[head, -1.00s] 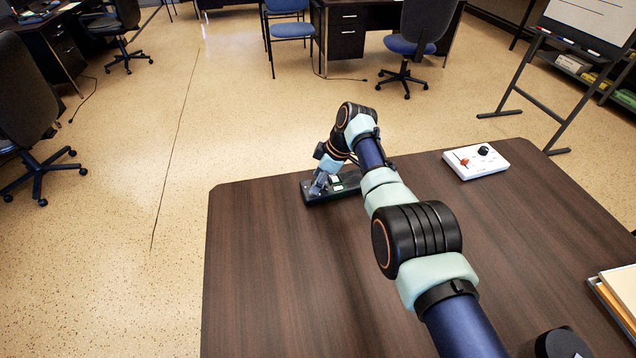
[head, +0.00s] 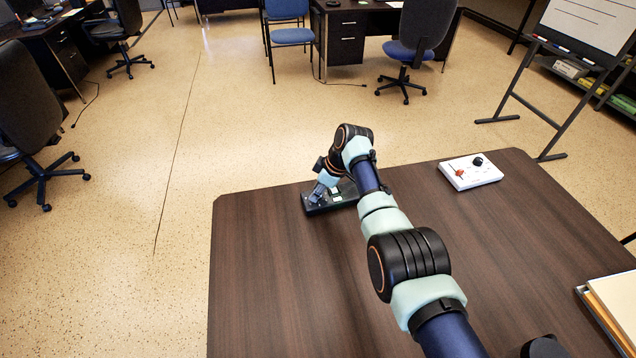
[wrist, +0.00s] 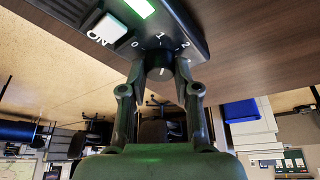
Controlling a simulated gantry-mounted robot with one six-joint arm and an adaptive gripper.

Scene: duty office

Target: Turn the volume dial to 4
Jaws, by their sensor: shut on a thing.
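The black control panel (head: 345,203) lies at the far left edge of the brown table. In the wrist view, the panel (wrist: 185,14) shows the printed numbers 0, 1 and 2. Its round black volume dial (wrist: 159,63) has a white line on its face. The line's number cannot be told. My gripper (wrist: 160,74) is shut on the dial, one finger on each side. In the head view my gripper (head: 318,196) is at the panel's left end, and my arm hides part of the panel. A white ON switch (wrist: 107,29) and a lit green window (wrist: 139,7) sit beside the dial.
A white box (head: 470,175) with a red and a black control stands at the table's far right. A tray with folders (head: 612,305) lies at the right edge.

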